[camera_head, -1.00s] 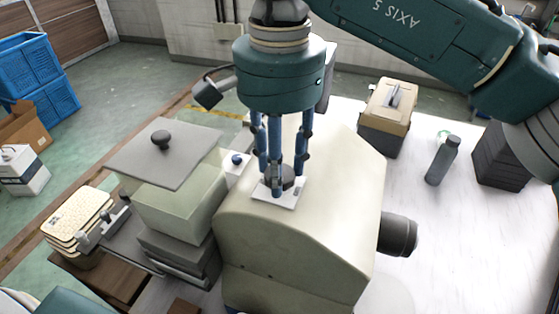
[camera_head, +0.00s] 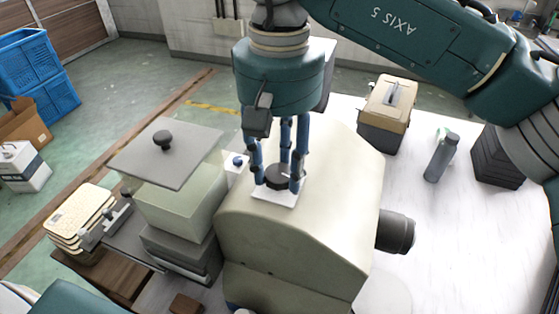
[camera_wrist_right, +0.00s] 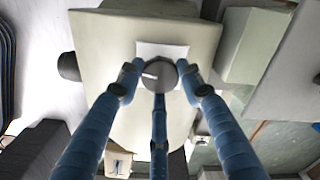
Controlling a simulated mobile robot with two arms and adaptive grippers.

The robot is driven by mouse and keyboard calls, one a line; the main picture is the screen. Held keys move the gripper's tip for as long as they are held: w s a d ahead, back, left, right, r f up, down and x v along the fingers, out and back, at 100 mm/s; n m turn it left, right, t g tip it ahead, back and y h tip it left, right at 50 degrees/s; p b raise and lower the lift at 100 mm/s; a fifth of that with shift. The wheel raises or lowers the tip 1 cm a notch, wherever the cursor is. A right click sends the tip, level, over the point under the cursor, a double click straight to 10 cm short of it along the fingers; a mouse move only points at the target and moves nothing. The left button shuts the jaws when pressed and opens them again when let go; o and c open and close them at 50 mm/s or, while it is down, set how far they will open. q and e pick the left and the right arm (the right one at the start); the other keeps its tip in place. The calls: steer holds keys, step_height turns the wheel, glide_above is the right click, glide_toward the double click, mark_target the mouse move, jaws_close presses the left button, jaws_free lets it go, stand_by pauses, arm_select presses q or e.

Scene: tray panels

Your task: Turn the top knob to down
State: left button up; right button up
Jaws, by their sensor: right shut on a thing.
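The top knob (camera_head: 278,183) is dark and round. It stands on a white square plate (camera_head: 291,199) on top of the beige rounded machine (camera_head: 300,235). My right gripper (camera_head: 282,176) comes down from above, its blue fingers closed around the knob. In the right wrist view the knob (camera_wrist_right: 160,76) sits between the fingertips, with a white pointer mark toward the left of that picture. In the head view a small white mark shows at the knob's right side, partly behind a finger. My left gripper is not in view.
A dark cylinder (camera_head: 396,233) sticks out of the machine's right side. Left of it stand a pale green box (camera_head: 183,207) and a grey plate with a black knob (camera_head: 140,150). A grey bottle (camera_head: 440,158) and a tan-topped box (camera_head: 385,125) stand right and behind.

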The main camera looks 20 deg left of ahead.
mark_target(279, 172)
steer(key=shift+w+r+n, duration=0.1)
steer(key=shift+r+n, duration=0.15)
steer(key=shift+n, duration=0.75)
steer(key=o, duration=1.2)
steer(key=shift+f, duration=0.15)
steer(key=shift+c, duration=0.2)
step_height(279, 172, up, 12)
